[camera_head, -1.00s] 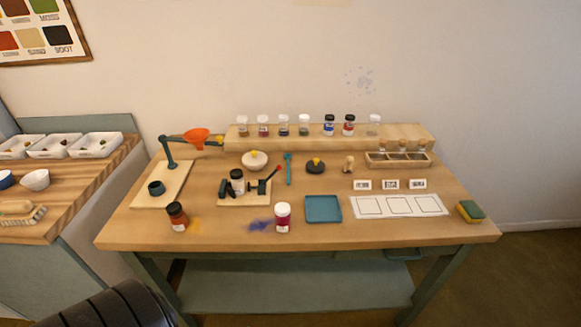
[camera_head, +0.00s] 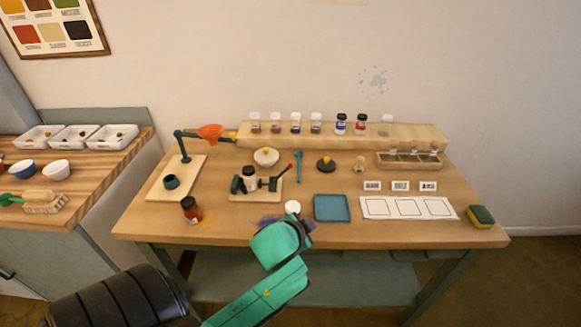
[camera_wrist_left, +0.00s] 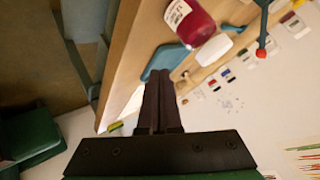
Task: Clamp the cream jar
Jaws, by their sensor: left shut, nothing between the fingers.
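A small jar with a pale lid and dark band (camera_head: 249,176) stands upright at the dark green clamp (camera_head: 268,184) on a wooden base; I take it as the cream jar. It is too small to tell whether the clamp grips it. The clamp's lever has a red knob (camera_head: 290,167), also seen in the wrist view (camera_wrist_left: 261,53). My left gripper (camera_wrist_left: 160,76) is shut and empty, in front of the table near the crimson jar (camera_wrist_left: 190,20). In the head view my left wrist hides most of that jar, leaving its white lid (camera_head: 292,206). My right gripper is out of view.
A blue tray (camera_head: 332,208) and a white sheet with squares (camera_head: 408,207) lie right of the crimson jar. A white lidded bowl (camera_head: 266,157) is behind the clamp. Several jars line the back shelf (camera_head: 345,137).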

